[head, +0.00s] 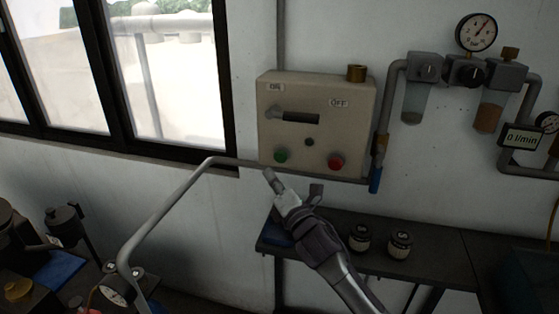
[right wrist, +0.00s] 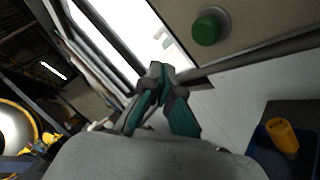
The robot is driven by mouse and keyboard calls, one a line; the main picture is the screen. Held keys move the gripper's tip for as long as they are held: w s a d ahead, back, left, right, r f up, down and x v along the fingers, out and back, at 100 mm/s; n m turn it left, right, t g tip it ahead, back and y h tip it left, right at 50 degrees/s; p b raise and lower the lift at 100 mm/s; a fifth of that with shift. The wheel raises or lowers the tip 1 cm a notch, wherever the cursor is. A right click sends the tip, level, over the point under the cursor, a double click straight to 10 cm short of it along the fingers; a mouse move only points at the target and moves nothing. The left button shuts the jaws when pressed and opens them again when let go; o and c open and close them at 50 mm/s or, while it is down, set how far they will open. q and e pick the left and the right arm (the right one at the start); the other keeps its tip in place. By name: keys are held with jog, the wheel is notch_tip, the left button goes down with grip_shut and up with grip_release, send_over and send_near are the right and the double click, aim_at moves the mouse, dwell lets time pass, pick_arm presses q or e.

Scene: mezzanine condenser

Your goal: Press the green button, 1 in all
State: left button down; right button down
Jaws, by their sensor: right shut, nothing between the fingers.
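The green button (head: 281,156) sits at the lower left of a beige control box (head: 318,100) on the wall. In the right wrist view the green button (right wrist: 207,29) is a round cap at the top, on the box face. My right gripper (head: 269,175) is just below the green button in the head view, with a small gap in the picture. In the right wrist view my right gripper (right wrist: 158,72) is shut and empty, its tips below and left of the button. My left gripper is not in view.
A red button (head: 336,162) and a lever switch (head: 299,117) are on the same box. A bent grey pipe (head: 165,205) crosses at left. A dark shelf (head: 440,250) with two small jars is below. A yellow object (right wrist: 282,135) lies in a blue tray.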

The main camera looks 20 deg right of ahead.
aim_at(275, 156)
jog(key=shift+w+d+b, duration=0.2)
jog(key=shift+w+d, duration=0.55)
jog(key=shift+w, duration=0.35)
jog(key=shift+w+d+b, duration=0.2)
jog(key=shift+w+d, duration=0.55)
jog(key=shift+w, duration=0.35)
jog(key=shift+w+d, duration=0.25)
jog(key=shift+w, duration=0.1)
jog(key=shift+w+d, duration=0.3)
jog(key=shift+w, duration=0.15)
dwell(0.8)
jog(key=shift+s, duration=0.1)
jog(key=shift+s+a, duration=0.55)
jog(key=shift+s, duration=0.2)
